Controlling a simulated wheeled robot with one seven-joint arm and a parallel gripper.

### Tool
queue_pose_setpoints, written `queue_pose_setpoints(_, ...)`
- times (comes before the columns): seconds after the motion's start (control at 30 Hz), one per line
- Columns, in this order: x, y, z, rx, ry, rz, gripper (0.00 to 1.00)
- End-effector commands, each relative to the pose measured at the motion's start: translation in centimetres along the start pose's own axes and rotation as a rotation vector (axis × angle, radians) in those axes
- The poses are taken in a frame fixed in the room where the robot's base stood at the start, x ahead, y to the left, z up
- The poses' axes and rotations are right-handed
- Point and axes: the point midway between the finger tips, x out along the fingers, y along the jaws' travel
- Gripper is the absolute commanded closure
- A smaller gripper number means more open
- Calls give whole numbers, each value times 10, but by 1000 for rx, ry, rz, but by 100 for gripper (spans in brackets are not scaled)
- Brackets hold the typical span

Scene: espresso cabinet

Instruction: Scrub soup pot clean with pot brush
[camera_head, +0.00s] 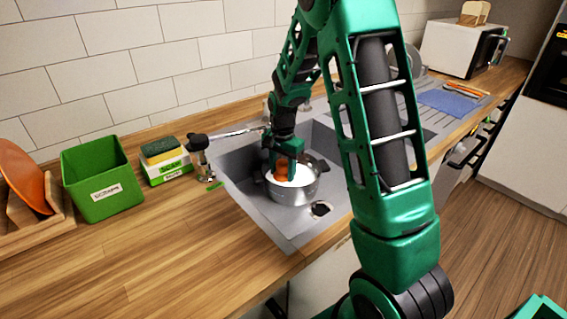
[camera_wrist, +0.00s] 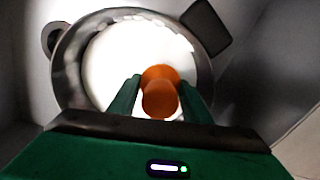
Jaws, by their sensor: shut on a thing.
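A metal soup pot (camera_head: 291,189) stands in the left basin of the sink (camera_head: 249,202). Its inside looks white in the wrist view, where the pot (camera_wrist: 78,77) shows with handles at its sides. My gripper (camera_head: 283,165) reaches down over the pot and is shut on an orange pot brush (camera_wrist: 160,92). In the wrist view the brush sits between the two green fingers of my gripper (camera_wrist: 158,98), over the pot's inside. The brush's lower end is hidden, so I cannot tell whether it touches the pot's bottom.
A green bin (camera_head: 102,186), a sponge (camera_head: 161,149) on a green-and-white holder and a wooden rack with an orange plate (camera_head: 22,170) stand on the left counter. A blue cloth (camera_head: 447,101) lies at the right. The front left counter is clear.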

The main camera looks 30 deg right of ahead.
Motion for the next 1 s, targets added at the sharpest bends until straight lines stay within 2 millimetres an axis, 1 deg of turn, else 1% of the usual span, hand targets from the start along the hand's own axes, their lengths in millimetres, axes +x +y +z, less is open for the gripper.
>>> queue_pose_setpoints(0.03,-4,1,-2,3,2,-2,77)
queue_pose_setpoints(0.07,-14,0,-3,4,4,-6,77)
queue_pose_setpoints(0.1,-18,1,-3,5,3,-3,77)
queue_pose_setpoints(0.7,-70,7,-10,16,2,-1,77)
queue_pose_setpoints(0.83,-76,7,-10,17,2,-2,77)
queue_pose_setpoints(1.0,-77,7,-10,17,2,-1,77)
